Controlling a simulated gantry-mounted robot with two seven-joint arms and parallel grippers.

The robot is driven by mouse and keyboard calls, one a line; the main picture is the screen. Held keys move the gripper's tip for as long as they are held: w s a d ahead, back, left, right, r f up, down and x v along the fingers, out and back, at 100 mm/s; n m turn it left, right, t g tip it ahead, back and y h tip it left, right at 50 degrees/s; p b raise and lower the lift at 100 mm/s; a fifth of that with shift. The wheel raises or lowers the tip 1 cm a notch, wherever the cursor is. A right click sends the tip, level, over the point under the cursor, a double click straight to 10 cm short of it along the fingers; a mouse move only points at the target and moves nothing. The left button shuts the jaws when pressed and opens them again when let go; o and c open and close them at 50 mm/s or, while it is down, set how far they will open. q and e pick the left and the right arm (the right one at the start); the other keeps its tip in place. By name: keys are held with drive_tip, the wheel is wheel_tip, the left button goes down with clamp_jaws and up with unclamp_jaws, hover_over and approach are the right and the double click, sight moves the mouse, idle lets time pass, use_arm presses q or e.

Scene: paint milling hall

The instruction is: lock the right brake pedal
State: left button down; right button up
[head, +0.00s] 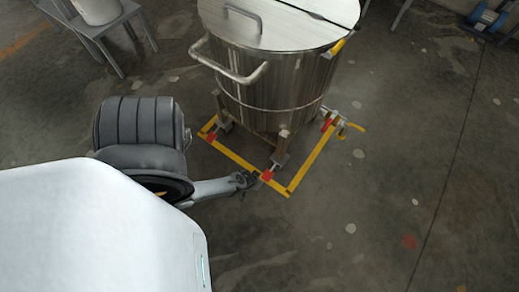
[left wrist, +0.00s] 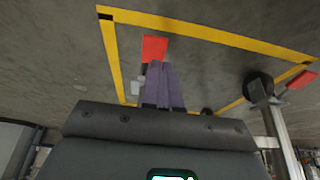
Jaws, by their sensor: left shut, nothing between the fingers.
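A steel vat (head: 265,85) stands on legs with casters inside a yellow floor outline. A red brake pedal (head: 266,175) sits at the front caster, near the outline's front corner. It also shows in the left wrist view (left wrist: 155,48), just beyond my fingertips. Other red pedals show at the left caster (head: 210,136) and the right caster (head: 327,124). My left gripper (head: 251,178) is low by the floor, just left of the front pedal. Its fingers (left wrist: 163,84) are shut and empty. I cannot tell whether they touch the pedal. My right gripper is not in view.
Yellow tape (head: 240,159) with dark corners marks the floor around the vat. A bent steel handle (head: 228,68) sticks out from the vat's side above the left caster. A grey metal stand (head: 115,28) is at the upper left.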

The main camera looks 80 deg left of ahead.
use_arm(q)
drive_tip(key=shift+p+v, duration=0.35)
drive_tip(key=shift+v, duration=0.5)
drive_tip(key=shift+s+f, duration=0.1)
drive_tip(key=shift+s, duration=0.05)
